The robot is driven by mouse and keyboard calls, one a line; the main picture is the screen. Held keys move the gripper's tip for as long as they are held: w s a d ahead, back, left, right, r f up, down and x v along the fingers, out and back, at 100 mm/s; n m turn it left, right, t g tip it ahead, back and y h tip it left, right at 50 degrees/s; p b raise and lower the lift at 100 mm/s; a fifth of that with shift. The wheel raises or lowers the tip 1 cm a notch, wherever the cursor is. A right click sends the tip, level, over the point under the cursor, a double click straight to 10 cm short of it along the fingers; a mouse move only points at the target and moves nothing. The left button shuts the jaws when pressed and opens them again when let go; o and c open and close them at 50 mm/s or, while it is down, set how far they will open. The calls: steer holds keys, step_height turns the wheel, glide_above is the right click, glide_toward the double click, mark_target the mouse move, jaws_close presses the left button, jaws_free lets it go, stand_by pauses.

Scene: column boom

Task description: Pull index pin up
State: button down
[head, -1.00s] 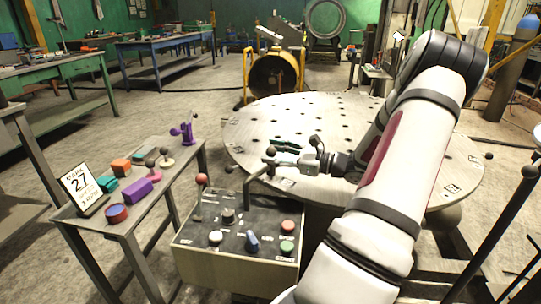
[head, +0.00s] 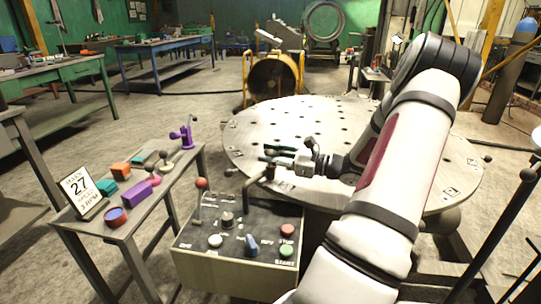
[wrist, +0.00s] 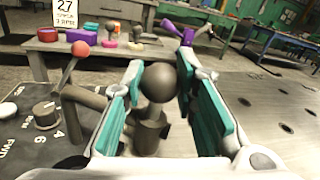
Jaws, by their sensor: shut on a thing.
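The index pin's dark round knob (wrist: 158,82) shows in the middle of the wrist view, upright above a dark cylindrical body. My gripper (wrist: 159,98) has its teal-padded fingers on either side of the knob and is shut on it. In the head view my gripper (head: 284,162) is at the near left rim of the round perforated table (head: 340,112), behind the control box. The pin is small there and its lower part is hard to make out.
The control box (head: 236,262) with buttons, knobs and a red-ball lever (head: 201,184) stands just in front. A bent grey rod (wrist: 85,97) rises close beside my gripper. A side bench (head: 128,230) at left holds a card and several coloured objects.

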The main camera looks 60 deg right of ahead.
mark_target(271, 150)
steer(key=shift+r+p, duration=1.25)
steer(key=shift+r, duration=0.3)
steer(key=c, duration=1.3)
jaws_free()
steer(key=shift+r, duration=0.1)
steer(key=shift+s, duration=0.1)
steer(key=shift+s+d, duration=0.1)
steer(key=shift+s, duration=0.15)
steer(key=s, duration=0.3)
steer(key=s+d, duration=0.1)
steer(key=s, duration=0.3)
steer(key=s+d, duration=0.1)
steer(key=s, duration=0.3)
steer(key=shift+d, duration=0.1)
